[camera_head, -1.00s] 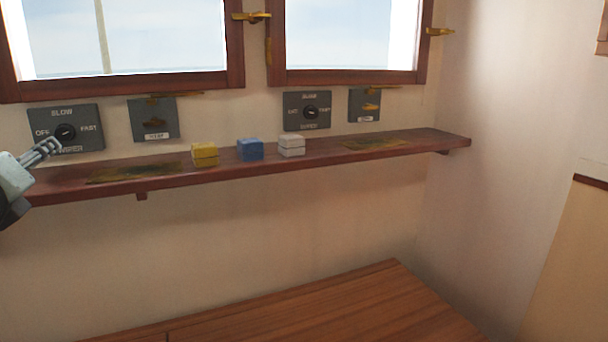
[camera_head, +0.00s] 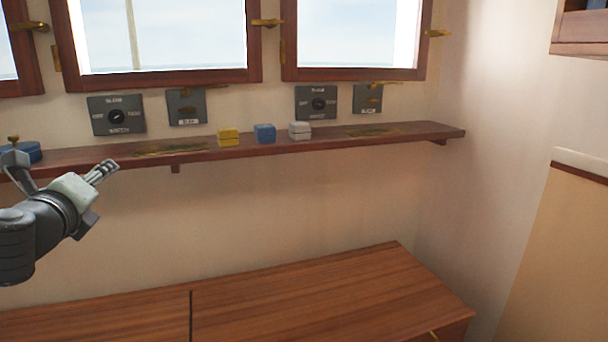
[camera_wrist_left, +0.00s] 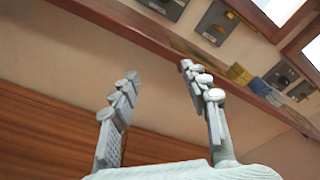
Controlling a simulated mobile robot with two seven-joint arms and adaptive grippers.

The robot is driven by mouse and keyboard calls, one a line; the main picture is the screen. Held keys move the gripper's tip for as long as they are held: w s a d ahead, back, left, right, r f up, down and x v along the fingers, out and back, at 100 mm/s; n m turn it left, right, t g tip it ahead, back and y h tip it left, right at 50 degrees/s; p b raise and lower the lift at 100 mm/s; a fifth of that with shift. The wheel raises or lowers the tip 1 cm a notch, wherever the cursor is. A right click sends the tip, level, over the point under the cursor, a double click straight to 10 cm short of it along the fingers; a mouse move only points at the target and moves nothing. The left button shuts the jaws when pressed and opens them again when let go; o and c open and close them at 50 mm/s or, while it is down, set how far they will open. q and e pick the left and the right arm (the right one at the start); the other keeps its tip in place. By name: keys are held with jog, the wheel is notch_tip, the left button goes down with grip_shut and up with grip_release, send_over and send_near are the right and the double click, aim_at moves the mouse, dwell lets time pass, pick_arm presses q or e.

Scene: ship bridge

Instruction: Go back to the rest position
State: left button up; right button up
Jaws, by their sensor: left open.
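My left gripper (camera_head: 104,172) comes in from the left in the head view, just below and in front of the wooden shelf. It is open and empty; in the left wrist view its two fingers (camera_wrist_left: 160,95) stand apart with nothing between them. My right gripper is not in view. A yellow block (camera_head: 228,137), a blue block (camera_head: 265,133) and a white block (camera_head: 299,130) stand in a row on the shelf (camera_head: 350,138), to the right of the gripper and apart from it. The yellow block also shows in the left wrist view (camera_wrist_left: 239,74).
A wooden cabinet top (camera_head: 300,290) lies below the shelf and is bare. Grey switch panels (camera_head: 116,115) are on the wall under the windows. A round blue object (camera_head: 22,151) is at the shelf's left end. The space below the shelf's right part is clear.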

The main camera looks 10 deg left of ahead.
pick_arm(q)
jog(key=s+d+f+n+g+h+p, duration=0.1)
jog(key=d+f+n+g, duration=0.2)
jog(key=f, duration=0.7)
jog(key=s+d+f+n+g+h, duration=0.15)
jog(key=f+n, duration=0.35)
jog(key=f, duration=0.5)
jog(key=d+f+n+g+p, duration=0.1)
jog(key=d+f+n+g, duration=0.2)
jog(key=f, duration=0.6)
jog(key=s+d+f+n+g+h, duration=0.1)
jog(key=s+d+f+n, duration=0.2)
jog(key=s+f, duration=0.3)
jog(key=s+d+f+n+g+h, duration=0.1)
jog(key=s+d+f+n+g, duration=0.1)
jog(key=s+f, duration=0.4)
jog(key=s+d+f+n+g+h+p, duration=0.1)
jog(key=s+d+f+n, duration=0.4)
jog(key=f, duration=0.3)
jog(key=shift+s+d+f+g, duration=0.3)
jog(key=shift+s+f+g, duration=0.1)
jog(key=shift+s, duration=0.5)
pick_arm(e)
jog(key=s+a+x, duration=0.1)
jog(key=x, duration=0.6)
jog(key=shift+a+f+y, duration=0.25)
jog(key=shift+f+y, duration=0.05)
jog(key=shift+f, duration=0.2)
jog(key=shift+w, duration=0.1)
